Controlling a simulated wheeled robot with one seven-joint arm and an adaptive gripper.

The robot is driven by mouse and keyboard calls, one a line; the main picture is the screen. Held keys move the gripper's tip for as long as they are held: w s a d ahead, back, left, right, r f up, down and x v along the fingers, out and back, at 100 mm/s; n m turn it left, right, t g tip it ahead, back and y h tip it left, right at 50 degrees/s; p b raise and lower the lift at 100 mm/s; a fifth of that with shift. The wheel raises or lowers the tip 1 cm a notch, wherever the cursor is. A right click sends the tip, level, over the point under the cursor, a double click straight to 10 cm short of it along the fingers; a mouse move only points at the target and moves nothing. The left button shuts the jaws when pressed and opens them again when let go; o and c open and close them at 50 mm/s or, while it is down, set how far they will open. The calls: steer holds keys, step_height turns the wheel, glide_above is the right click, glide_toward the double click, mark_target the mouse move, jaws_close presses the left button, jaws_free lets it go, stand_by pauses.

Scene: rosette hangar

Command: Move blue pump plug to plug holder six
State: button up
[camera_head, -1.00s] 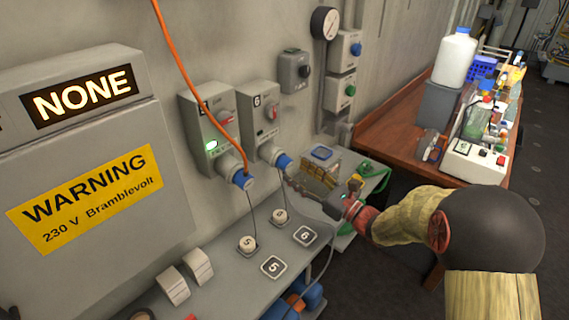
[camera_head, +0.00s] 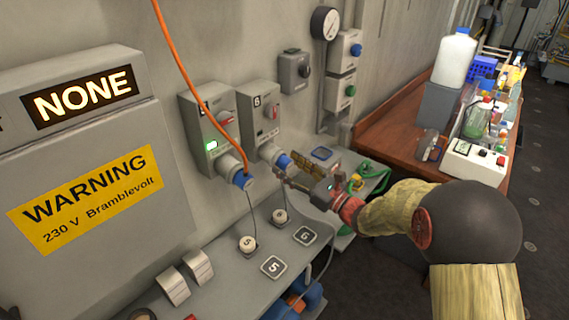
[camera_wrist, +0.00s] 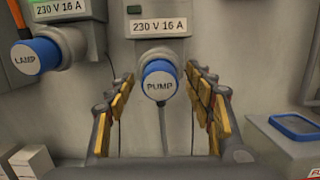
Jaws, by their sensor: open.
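The blue pump plug (camera_wrist: 160,82), marked PUMP, sits in the socket under the right-hand switch box. It also shows in the head view (camera_head: 284,161), partly beside my fingers. My gripper (camera_wrist: 160,100) is open, with its yellow-padded fingers on either side of the plug, not closed on it. In the head view my gripper (camera_head: 292,180) is just below and to the right of the plug. The plate marked 6 (camera_head: 305,236) lies on the grey shelf, with a white round piece (camera_head: 280,217) just behind it to the left.
The blue lamp plug (camera_wrist: 36,56) with an orange cable sits in the socket to the left. A plate marked 5 (camera_head: 273,267) and another white round piece (camera_head: 247,243) are on the shelf. A blue-rimmed box (camera_head: 321,153) stands right of the sockets, and a cluttered wooden table (camera_head: 398,107) beyond.

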mark_target(289, 168)
steer(key=shift+c, duration=0.9)
steer(key=c, duration=1.1)
jaws_close()
steer(key=shift+d, duration=0.1)
steer(key=shift+v, duration=2.95)
steer(key=shift+s, duration=0.1)
